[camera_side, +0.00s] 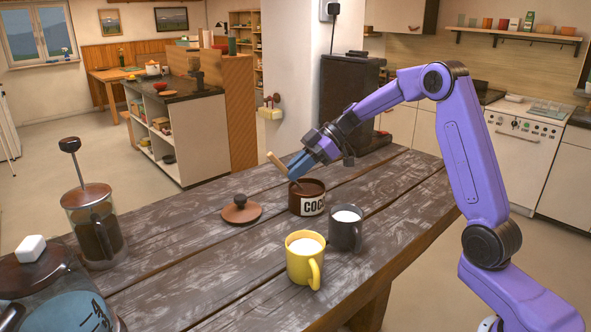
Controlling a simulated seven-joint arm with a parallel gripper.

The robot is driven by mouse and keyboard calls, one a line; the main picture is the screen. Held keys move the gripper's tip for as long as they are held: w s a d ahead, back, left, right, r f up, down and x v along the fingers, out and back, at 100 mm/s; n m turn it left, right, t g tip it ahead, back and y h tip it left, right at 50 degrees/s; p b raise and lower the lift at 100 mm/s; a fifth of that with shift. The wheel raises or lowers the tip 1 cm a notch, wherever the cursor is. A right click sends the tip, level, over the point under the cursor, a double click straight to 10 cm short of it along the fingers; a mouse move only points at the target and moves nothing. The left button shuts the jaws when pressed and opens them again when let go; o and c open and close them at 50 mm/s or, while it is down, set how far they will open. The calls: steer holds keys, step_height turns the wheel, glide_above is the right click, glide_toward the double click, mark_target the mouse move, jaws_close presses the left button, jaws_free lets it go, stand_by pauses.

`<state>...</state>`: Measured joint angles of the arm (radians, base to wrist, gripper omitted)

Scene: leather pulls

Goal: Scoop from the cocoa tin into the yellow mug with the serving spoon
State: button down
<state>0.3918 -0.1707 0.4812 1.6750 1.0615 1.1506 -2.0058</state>
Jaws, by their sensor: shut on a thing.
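The cocoa tin (308,205), brown with a white label, stands open on the wooden table. My gripper (293,172) is just above the tin, shut on the serving spoon (276,163). The spoon's wooden handle sticks out up and to the left of the jaws, and its lower end points down at the tin's mouth. The spoon's bowl is hidden, so I cannot tell how deep it sits or whether it carries cocoa. The yellow mug (303,265) stands upright in front of the tin, with something white inside.
A dark grey mug (345,233) with white contents stands close to the right of the yellow mug. A brown lid (241,210) with a knob lies left of the tin. A French press (93,228) and a glass jar (55,290) stand at the left. The table between is clear.

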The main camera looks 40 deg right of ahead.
steer(key=shift+r, duration=3.2)
steer(key=shift+r, duration=2.4)
steer(key=s+a+m+h, duration=0.7)
steer(key=a+m+h, duration=0.1)
steer(key=a+m, duration=0.15)
step_height(320, 180, down, 7)
steer(key=a+h, duration=0.1)
steer(key=a, duration=0.1)
steer(key=shift+n, duration=0.35)
steer(key=shift+s+a, duration=0.1)
steer(key=shift+a, duration=0.05)
